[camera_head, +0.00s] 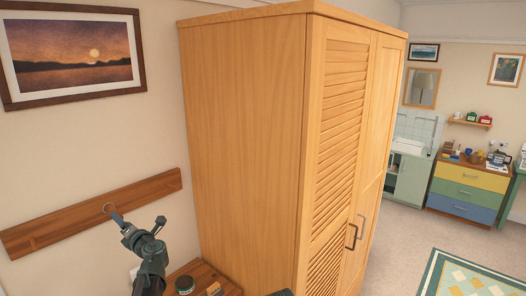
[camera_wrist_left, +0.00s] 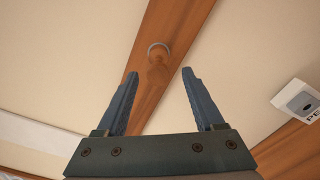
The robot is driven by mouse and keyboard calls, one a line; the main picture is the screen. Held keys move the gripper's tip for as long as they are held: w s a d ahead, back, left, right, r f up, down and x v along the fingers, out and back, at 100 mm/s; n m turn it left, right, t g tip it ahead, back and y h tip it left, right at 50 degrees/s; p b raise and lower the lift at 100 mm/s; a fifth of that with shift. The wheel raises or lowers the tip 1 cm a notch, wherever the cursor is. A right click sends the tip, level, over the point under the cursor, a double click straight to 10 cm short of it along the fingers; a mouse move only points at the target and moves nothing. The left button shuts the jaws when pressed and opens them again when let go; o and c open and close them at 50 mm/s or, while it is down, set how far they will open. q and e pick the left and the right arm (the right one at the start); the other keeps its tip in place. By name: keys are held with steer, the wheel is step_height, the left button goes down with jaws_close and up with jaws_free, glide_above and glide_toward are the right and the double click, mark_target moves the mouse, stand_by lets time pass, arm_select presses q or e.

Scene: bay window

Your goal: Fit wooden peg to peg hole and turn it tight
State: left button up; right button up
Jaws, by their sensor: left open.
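A brown wooden rail (camera_head: 70,218) is fixed at a slant on the wall at the left. A pale ring (camera_head: 107,207) marks the peg hole; it also shows on the rail in the left wrist view (camera_wrist_left: 158,47). A rounded wooden shape at the ring looks like the peg (camera_wrist_left: 158,72), standing out from the rail; how deep it sits cannot be told. My left gripper (camera_head: 118,219) is close to the ring. In the wrist view its two fingers (camera_wrist_left: 160,76) are spread, with the peg beyond and between the tips, apparently untouched.
A tall wooden wardrobe (camera_head: 245,135) stands close to the right of my left arm. A low wooden surface (camera_head: 200,273) below holds a dark jar (camera_head: 184,284) and a small block (camera_head: 213,288). A white labelled box (camera_wrist_left: 299,101) shows in the wrist view.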

arm_select(q)
steer(key=v, duration=0.8)
stand_by(0.4)
steer(key=shift+s+d, duration=0.1)
steer(key=shift+d, duration=0.05)
stand_by(1.5)
steer(key=s+d+f+n+g+h+b, duration=0.35)
steer(key=d+f+n, duration=0.35)
steer(key=f+n, duration=0.3)
steer(key=s+d+f+n+g+h+b, duration=0.25)
steer(key=s+d+f+n, duration=0.35)
steer(key=f+n, duration=0.45)
steer(key=s+d+f+n+g+h+b, duration=0.2)
steer(key=s+d+f+n, duration=0.3)
steer(key=d, duration=0.5)
steer(key=s+d+f+n+g+h+b, duration=0.2)
steer(key=s+d+f+n+g+h, duration=0.2)
steer(key=s+d+n, duration=0.5)
step_height(320, 180, down, 2)
steer(key=shift+s+d+f, duration=0.1)
steer(key=shift+s+d, duration=0.4)
steer(key=shift+d, duration=0.2)
